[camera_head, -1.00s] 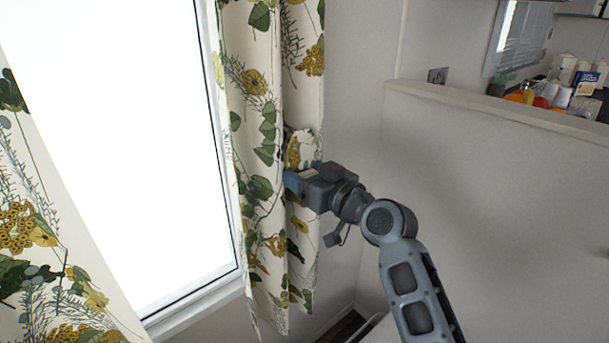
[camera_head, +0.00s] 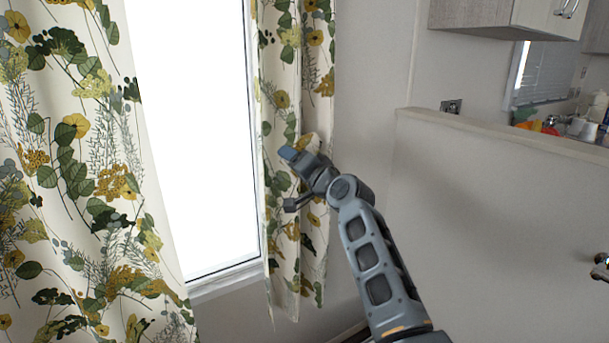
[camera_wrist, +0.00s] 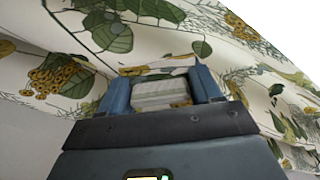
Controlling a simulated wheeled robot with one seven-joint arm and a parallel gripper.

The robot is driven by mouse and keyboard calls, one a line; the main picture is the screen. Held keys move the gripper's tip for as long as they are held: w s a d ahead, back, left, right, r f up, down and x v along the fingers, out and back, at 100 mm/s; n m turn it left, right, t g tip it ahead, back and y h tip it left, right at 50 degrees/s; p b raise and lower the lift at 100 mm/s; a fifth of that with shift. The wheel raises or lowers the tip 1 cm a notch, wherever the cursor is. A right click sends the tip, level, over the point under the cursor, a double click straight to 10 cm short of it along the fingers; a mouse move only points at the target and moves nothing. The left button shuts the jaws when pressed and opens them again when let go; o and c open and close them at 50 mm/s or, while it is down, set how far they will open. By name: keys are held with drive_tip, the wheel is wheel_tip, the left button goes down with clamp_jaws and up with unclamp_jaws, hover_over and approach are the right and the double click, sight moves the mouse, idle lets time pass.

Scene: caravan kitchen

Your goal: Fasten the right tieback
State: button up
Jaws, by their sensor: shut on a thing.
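The right curtain (camera_head: 283,95) hangs at the window's right side, white with green leaves and yellow flowers. My gripper (camera_head: 289,153) is in front of it, about halfway down the visible cloth. In the wrist view, my gripper's blue fingers (camera_wrist: 162,92) are shut on a pale, faintly striped piece of cloth, which looks like the right tieback (camera_wrist: 160,93). A patterned fold, likely also the tieback, bulges just above my wrist in the head view. Whether it passes around the curtain, and where it fastens, is hidden. Curtain cloth surrounds the fingers in the wrist view.
The left curtain (camera_head: 85,170) hangs wide and loose. The bright window (camera_head: 200,130) lies between the curtains. A low partition wall (camera_head: 500,220) stands to the right, with a socket (camera_head: 451,106) above its end. Cabinets (camera_head: 535,25) hang at upper right.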

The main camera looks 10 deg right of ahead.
drive_tip(key=r+m+p, duration=0.1)
drive_tip(key=a+r+m+p, duration=0.1)
drive_tip(key=m+p, duration=0.1)
drive_tip(key=shift+s+r+m, duration=0.2)
drive_tip(key=shift+r+m, duration=0.1)
drive_tip(key=shift+r, duration=0.1)
drive_tip(key=r+m+p, duration=0.1)
drive_tip(key=m+p, duration=0.1)
drive_tip(key=r+m+p, duration=0.1)
drive_tip(key=shift+a+m+p, duration=0.2)
drive_tip(key=shift+m+p, duration=0.2)
drive_tip(key=o, duration=1.4)
drive_tip(key=shift+c, duration=0.2)
drive_tip(key=shift+s, duration=0.1)
drive_tip(key=v, duration=0.7)
drive_tip(key=shift+s, duration=0.35)
drive_tip(key=shift+d, duration=0.1)
